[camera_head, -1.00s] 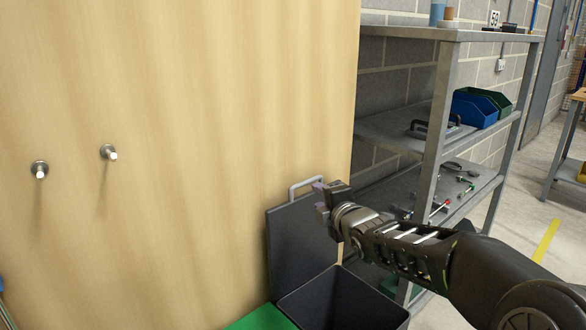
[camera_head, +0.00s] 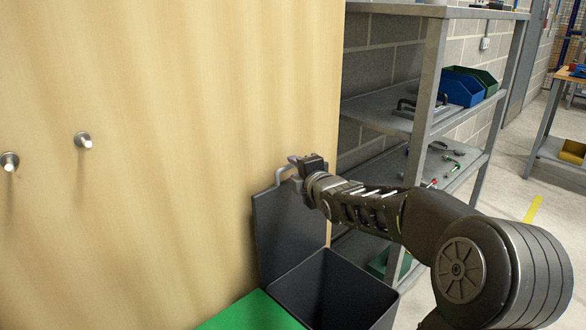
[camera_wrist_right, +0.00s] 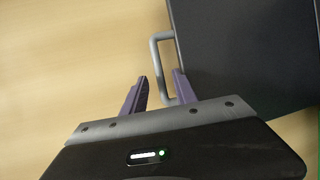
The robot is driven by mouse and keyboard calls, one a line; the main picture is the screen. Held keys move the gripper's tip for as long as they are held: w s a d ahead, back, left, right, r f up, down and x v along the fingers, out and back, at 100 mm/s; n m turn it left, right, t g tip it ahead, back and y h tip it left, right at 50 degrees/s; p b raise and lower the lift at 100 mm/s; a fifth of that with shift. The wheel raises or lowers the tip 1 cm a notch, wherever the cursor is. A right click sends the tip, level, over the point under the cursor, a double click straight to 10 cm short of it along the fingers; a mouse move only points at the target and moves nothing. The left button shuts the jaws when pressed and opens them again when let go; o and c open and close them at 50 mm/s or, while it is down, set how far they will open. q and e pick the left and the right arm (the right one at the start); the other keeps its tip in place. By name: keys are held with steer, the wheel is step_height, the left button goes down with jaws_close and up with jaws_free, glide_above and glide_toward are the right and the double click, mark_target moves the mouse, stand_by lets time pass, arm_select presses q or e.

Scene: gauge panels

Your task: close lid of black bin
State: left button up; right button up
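The black bin (camera_head: 335,292) stands at the bottom of the head view, with its lid (camera_head: 287,236) open and upright against the wooden panel. The lid has a grey handle (camera_head: 287,171) on its top edge. My right gripper (camera_head: 294,160) is at the handle. In the right wrist view my right gripper (camera_wrist_right: 160,80) has its two purple fingers apart, with the handle (camera_wrist_right: 158,52) reaching between their tips and the dark lid (camera_wrist_right: 250,50) at right. I cannot tell whether a finger touches the handle. My left gripper is not in view.
A wooden panel (camera_head: 180,120) with two metal pegs fills the left. A green surface (camera_head: 250,312) lies beside the bin. A grey shelf (camera_head: 425,100) with blue and green trays (camera_head: 465,88) stands behind my right arm. Open floor (camera_head: 510,190) lies further right.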

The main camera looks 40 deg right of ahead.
steer(key=shift+x, duration=1.3)
jaws_close()
stand_by(0.5)
